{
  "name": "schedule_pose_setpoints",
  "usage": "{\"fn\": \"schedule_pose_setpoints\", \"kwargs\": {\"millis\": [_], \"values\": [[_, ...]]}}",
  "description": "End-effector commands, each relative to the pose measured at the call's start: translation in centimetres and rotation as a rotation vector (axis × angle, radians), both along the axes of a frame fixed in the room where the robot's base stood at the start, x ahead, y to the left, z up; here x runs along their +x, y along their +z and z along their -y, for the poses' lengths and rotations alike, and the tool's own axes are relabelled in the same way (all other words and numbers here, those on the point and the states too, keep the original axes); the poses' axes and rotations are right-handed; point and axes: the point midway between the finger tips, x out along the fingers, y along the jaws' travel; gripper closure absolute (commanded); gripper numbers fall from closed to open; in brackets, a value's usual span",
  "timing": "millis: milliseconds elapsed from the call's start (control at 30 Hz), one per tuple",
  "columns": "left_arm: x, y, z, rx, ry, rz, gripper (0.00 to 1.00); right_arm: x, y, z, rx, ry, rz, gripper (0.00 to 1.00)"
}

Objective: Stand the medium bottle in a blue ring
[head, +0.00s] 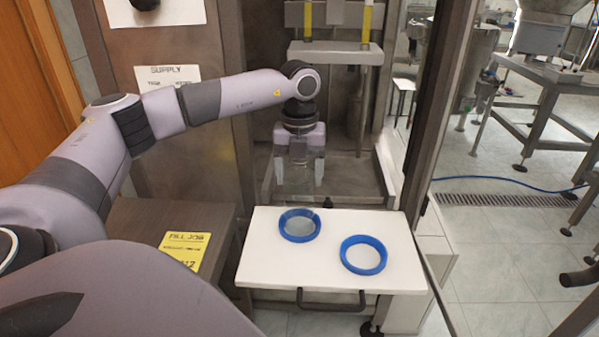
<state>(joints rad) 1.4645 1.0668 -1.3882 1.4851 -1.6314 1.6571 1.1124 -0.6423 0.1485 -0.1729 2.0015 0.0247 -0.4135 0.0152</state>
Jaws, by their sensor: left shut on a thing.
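My left gripper (299,177) points down above the back edge of the white tray. It is shut on a clear, see-through bottle (298,188), the medium bottle, whose outline is faint. The bottle hangs or stands upright between the fingers, behind or over the left blue ring (299,238). The inside of that ring looks grey, and I cannot tell whether the bottle's base is in it. The right blue ring (363,269) is empty, with white tray showing inside. My right gripper is not in view.
The white tray (270,272) has a dark handle (331,306) at its front. A metal frame with posts stands around and behind it. A dark counter (150,222) with a yellow card (186,249) is to the left.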

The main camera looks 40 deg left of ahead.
Motion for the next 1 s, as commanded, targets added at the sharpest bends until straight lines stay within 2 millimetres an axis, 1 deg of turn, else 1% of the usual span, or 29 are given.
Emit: {"fn": "schedule_pose_setpoints", "kwargs": {"millis": [133, 267, 300, 333, 367, 633, 767, 867, 1000], "values": [[0.0, 0.0, 0.0, 0.0, 0.0, 0.0, 0.72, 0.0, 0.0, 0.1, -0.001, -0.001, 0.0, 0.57], [0.0, -0.3, 0.0, -0.001, 0.0, -0.001, 0.72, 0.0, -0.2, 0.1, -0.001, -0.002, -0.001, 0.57], [0.0, -0.3, 0.0, 0.0, -0.001, 0.0, 0.19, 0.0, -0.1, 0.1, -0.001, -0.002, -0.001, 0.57], [0.0, -0.2, 0.0, 0.0, -0.001, 0.0, 0.09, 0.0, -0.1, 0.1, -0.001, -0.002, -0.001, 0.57], [0.0, -0.2, 0.0, 0.0, -0.001, 0.0, 0.03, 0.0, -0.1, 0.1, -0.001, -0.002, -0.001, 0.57], [0.0, -0.2, 0.0, 0.0, -0.001, 0.0, 0.03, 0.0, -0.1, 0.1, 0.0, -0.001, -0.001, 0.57], [0.1, 0.6, 0.0, -0.001, -0.001, 0.002, 0.03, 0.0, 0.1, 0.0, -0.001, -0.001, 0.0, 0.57], [0.1, 2.1, 0.1, -0.001, -0.001, 0.003, 0.03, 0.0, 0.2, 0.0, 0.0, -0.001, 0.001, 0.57], [0.1, 5.3, 0.1, -0.002, -0.002, 0.004, 0.03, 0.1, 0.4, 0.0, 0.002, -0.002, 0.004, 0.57]]}}
